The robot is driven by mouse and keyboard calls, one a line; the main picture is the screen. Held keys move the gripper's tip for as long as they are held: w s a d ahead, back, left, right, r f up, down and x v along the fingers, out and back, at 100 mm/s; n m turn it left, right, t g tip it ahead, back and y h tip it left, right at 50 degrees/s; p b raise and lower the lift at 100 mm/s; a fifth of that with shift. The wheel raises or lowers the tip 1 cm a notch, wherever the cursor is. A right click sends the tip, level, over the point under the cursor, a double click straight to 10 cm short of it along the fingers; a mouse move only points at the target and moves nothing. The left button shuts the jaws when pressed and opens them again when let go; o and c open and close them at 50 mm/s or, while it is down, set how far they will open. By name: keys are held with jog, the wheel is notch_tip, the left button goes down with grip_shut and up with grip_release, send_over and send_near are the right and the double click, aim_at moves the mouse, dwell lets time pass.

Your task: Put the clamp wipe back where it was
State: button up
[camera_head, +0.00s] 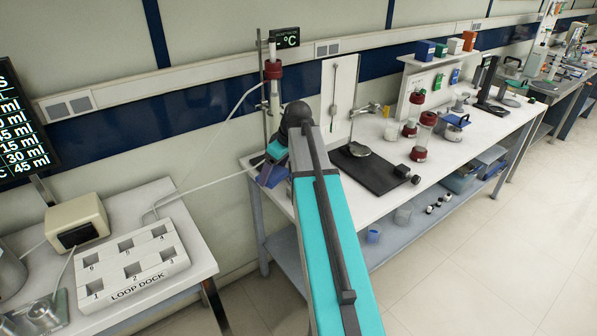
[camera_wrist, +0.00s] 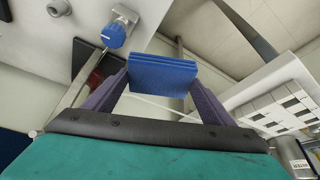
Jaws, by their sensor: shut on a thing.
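The clamp wipe is a blue, layered, flat block (camera_wrist: 163,76) in the wrist view. My gripper (camera_wrist: 160,84) is shut on it, with one purple finger at each side. In the head view my gripper (camera_head: 272,172) is at the left end of the long white bench, near the foot of a clamp stand. The stand's rod (camera_head: 261,95) rises behind my arm and carries a glass column with a dark red collar (camera_head: 273,70). My arm hides the stand's foot, and the wipe is not clear in that view. A blue knob (camera_wrist: 113,35) on a metal rod shows beyond the wipe, to its left.
A black plate with a rod (camera_head: 375,172) lies on the long bench (camera_head: 455,150) right of my arm. Red-capped columns (camera_head: 420,150) stand farther right. The LOOP DOCK block (camera_head: 132,265) is on the left table. Thin tubing (camera_head: 205,187) runs from there to the bench.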

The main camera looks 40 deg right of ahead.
jog(key=a+r+m+h+b, duration=0.1)
jog(key=a+r+m, duration=0.1)
jog(key=a, duration=1)
jog(key=a+r+m+b, duration=0.2)
jog(key=a, duration=1.1)
jog(key=shift+s+a+m+h, duration=0.25)
jog(key=shift+a+m+h, duration=0.05)
jog(key=shift+h, duration=0.1)
jog(key=shift+a, duration=0.1)
